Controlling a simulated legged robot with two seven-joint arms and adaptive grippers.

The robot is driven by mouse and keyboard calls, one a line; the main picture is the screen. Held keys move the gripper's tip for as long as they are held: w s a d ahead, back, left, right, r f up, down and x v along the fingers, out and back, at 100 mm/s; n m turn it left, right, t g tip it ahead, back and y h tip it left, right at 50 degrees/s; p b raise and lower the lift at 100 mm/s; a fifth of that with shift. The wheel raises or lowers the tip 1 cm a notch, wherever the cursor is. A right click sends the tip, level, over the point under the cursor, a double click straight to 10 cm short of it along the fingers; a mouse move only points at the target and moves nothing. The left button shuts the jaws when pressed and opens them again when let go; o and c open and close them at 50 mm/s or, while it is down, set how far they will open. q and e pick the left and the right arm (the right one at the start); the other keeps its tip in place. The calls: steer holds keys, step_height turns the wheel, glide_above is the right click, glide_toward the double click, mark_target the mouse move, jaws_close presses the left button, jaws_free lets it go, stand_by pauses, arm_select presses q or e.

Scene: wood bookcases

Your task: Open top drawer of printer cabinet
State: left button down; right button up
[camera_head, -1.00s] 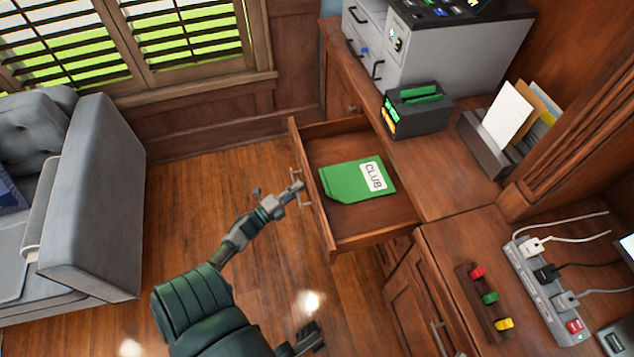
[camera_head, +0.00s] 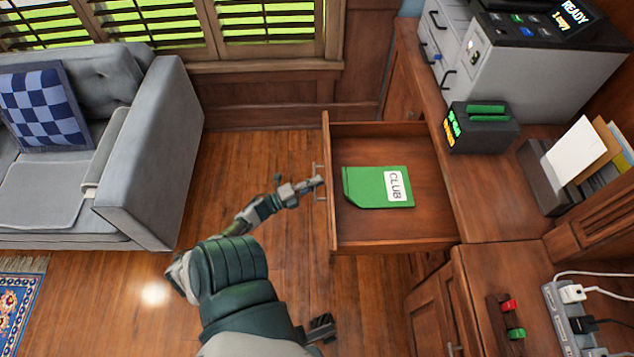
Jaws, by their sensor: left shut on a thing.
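The top drawer (camera_head: 395,235) of the wooden printer cabinet (camera_head: 492,205) is pulled out wide to the left. A green folder labelled CLUB (camera_head: 372,187) lies inside it. My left gripper (camera_head: 318,182) is at the drawer front, shut on the metal drawer handle (camera_head: 319,184). The fingertips are small in view. Another dark gripper part, which I take for my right gripper (camera_head: 320,328), shows at the bottom beside my arm, away from the drawer; its jaw state is unclear.
A grey printer (camera_head: 540,60) stands on the cabinet top, with a black card box (camera_head: 482,128) and a paper holder (camera_head: 545,178). A power strip (camera_head: 565,310) lies on the lower right surface. A grey sofa (camera_head: 150,150) stands at left; wooden floor is clear between.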

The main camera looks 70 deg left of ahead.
arm_select(q)
steer(key=c, duration=1.5)
jaws_free()
steer(key=shift+a, duration=0.3)
steer(key=shift+w+a+f, duration=0.1)
steer(key=shift+a+f, duration=0.1)
steer(key=shift+f, duration=0.05)
steer(key=s+f, duration=0.2)
steer(key=s, duration=0.9)
steer(key=shift+s+f, duration=0.15)
steer(key=shift+s, duration=0.25)
arm_select(e)
steer(key=shift+a, duration=0.4)
arm_select(q)
steer(key=shift+d, duration=0.1)
arm_select(e)
steer(key=shift+d, duration=0.15)
